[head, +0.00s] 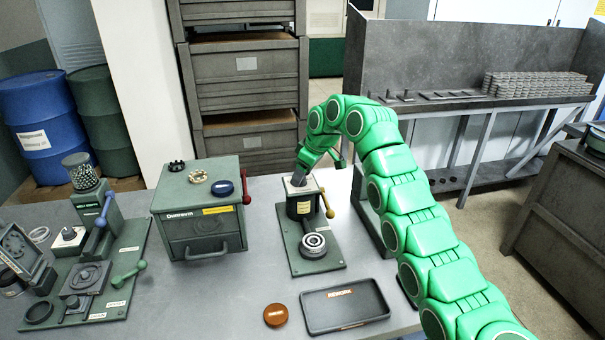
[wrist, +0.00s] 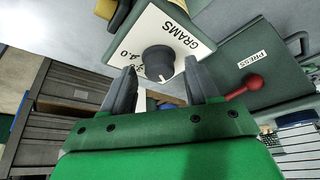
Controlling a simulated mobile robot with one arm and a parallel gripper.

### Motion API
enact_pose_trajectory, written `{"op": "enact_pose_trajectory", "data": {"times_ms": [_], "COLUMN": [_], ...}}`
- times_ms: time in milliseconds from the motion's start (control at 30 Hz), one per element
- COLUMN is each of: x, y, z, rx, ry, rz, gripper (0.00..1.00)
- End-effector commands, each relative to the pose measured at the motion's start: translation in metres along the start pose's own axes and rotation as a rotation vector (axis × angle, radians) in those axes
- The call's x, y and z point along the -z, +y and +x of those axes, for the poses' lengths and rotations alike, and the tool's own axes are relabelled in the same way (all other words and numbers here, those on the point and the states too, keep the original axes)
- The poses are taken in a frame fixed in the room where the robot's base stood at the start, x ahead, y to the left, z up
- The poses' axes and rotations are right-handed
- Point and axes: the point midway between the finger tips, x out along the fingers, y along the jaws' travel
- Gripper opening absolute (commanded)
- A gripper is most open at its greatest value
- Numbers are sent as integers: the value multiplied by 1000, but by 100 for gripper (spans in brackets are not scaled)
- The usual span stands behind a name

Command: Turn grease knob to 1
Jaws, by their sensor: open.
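The grease knob (wrist: 158,60) is a dark round knob on a white plate (wrist: 190,40) marked "GRAMS". A white pointer line shows on its side facing me, near the bottom in the wrist view. A "4.0" mark is readable left of the knob; other marks are partly hidden by the left finger. My gripper (wrist: 161,72) is open, with one finger on each side of the knob and visible gaps between. In the head view my gripper (head: 302,178) reaches down onto the white top of the green grease unit (head: 300,208), hiding the knob.
A brass-coloured lever (head: 327,205) stands at the unit's right side. A green box (head: 200,225) with small parts on top is to the left. A dark tray (head: 345,322) and brown disc (head: 276,315) lie in front. A red-knobbed lever (wrist: 245,87) shows by the "PRESS" panel.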

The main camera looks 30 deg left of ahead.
Motion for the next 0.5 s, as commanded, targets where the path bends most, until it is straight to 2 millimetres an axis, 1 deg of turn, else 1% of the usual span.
{"op": "enact_pose_trajectory", "data": {"times_ms": [167, 267, 367, 500], "x": [0, 0, -1, 0], "y": [0, 0, 0, 0], "z": [-3, -10, -20, -41], "rx": [0, 0, 0, 0], "ry": [0, 0, -1, -1], "rz": [0, 1, 1, 0], "gripper": [60, 60, 60, 60]}}
